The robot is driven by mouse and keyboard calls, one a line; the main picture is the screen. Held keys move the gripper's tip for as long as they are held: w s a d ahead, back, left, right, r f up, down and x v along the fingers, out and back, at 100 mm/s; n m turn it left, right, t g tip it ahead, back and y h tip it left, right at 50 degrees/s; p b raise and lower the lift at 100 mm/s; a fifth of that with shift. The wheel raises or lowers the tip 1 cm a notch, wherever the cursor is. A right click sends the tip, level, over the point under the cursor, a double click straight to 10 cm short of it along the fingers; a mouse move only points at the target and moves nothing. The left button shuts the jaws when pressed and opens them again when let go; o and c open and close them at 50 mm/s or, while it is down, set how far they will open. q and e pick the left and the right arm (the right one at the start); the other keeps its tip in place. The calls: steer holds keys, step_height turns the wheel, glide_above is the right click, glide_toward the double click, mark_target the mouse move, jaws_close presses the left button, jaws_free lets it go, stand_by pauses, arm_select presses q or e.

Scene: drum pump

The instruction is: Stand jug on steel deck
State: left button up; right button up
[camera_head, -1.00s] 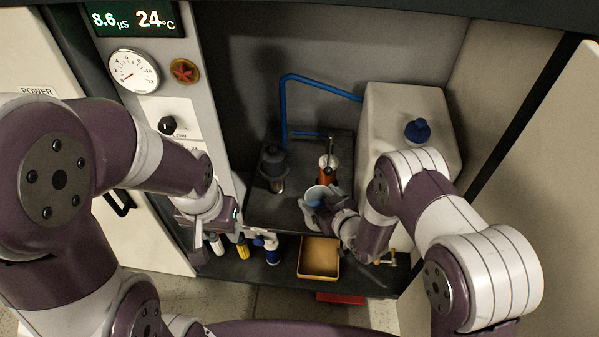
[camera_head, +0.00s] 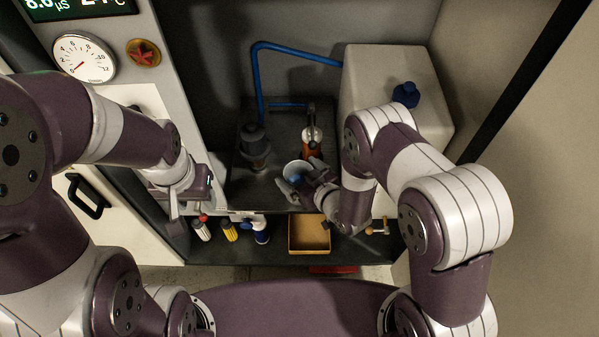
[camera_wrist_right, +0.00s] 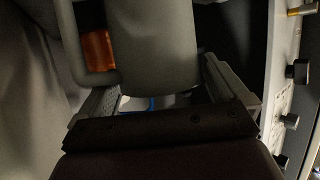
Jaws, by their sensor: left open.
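The pale grey jug (camera_head: 294,168) is over the front part of the dark deck (camera_head: 278,188); blue shows inside its mouth. In the right wrist view the jug body (camera_wrist_right: 152,45) stands between the two fingers, its handle on the left. My right gripper (camera_head: 305,187) is shut on the jug from the front. Whether the jug's base touches the deck is hidden. My left gripper (camera_head: 188,200) is open and empty, left of the deck and above the bottles.
A dark pump-like fitting (camera_head: 256,145) and an orange part (camera_head: 311,148) stand behind the jug. A white tank (camera_head: 385,75) with a blue cap stands back right. Several bottles (camera_head: 230,230) and a tan tray (camera_head: 309,234) line the lower shelf.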

steer(key=shift+s+d+r, duration=0.2)
steer(key=shift+s+d, duration=0.05)
steer(key=shift+s, duration=0.05)
steer(key=p+v, duration=0.2)
steer(key=v, duration=0.9)
